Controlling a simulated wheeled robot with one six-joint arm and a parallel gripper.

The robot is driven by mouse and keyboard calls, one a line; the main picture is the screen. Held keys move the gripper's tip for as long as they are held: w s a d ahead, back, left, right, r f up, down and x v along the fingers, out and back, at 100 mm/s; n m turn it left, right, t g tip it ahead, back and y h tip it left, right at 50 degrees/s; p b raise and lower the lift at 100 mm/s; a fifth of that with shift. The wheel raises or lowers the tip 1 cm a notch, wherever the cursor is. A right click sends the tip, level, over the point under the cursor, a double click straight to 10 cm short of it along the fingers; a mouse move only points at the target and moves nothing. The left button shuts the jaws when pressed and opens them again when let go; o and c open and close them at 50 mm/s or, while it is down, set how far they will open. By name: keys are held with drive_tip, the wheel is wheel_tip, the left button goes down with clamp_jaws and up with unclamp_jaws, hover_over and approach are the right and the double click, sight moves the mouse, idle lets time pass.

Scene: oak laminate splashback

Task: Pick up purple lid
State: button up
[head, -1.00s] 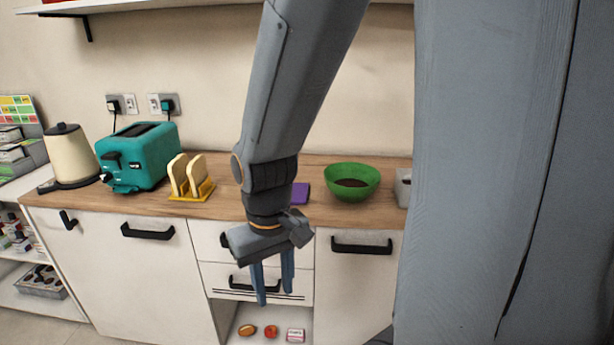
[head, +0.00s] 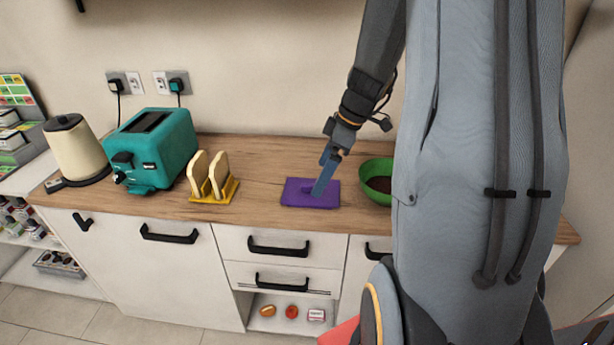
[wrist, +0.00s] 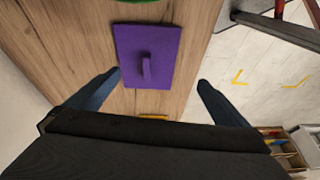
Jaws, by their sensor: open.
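The purple lid (head: 300,195) is a flat rectangle lying on the wooden counter, between the toast rack and the green bowl. In the wrist view the lid (wrist: 135,58) shows a raised purple handle (wrist: 147,68) on its top. My gripper (head: 320,188) reaches down over the lid in the head view, and its fingers hide part of the lid and handle. In the wrist view my gripper (wrist: 160,80) is open and empty, with its fingers wide apart and the lid beyond them, left of centre. I cannot tell whether a fingertip touches the lid.
A green bowl (head: 373,168) with dark contents stands just right of the lid. A yellow toast rack (head: 225,196) with bread stands to the left, then a teal toaster (head: 165,160) and a cream kettle (head: 78,148). The wooden counter (head: 265,165) is clear behind the lid.

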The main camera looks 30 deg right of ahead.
sight(313, 185)
drive_tip(key=shift+w+d+r+n, duration=0.2)
drive_tip(key=shift+w+d+n, duration=0.2)
drive_tip(key=shift+w+d, duration=0.35)
drive_tip(key=shift+w+f, duration=0.15)
drive_tip(key=shift+p+x, duration=0.65)
drive_tip(key=shift+x, duration=0.65)
drive_tip(key=shift+p+x, duration=0.95)
drive_tip(key=shift+x, duration=1.4)
drive_tip(key=shift+w, duration=0.1)
drive_tip(key=shift+c, duration=0.4)
drive_tip(key=c, duration=0.7)
